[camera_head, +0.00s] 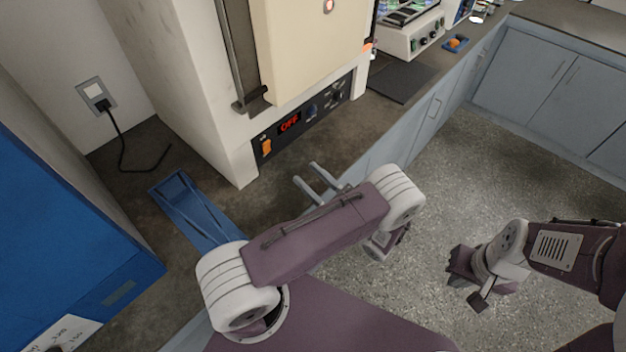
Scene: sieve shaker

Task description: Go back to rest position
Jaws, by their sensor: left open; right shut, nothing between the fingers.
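My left arm comes in from the lower left and its forearm crosses the picture's middle, in front of the counter edge. My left gripper (384,243) hangs below the wrist over the floor, partly hidden by it. It is open and I see nothing in it. My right gripper (466,279) is at the right, low over the speckled floor. It is shut and empty, apart from any furniture.
An oven (285,125) with a red display stands on the counter behind my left arm. Grey cabinets (535,80) line the back; the floor (470,180) is clear.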

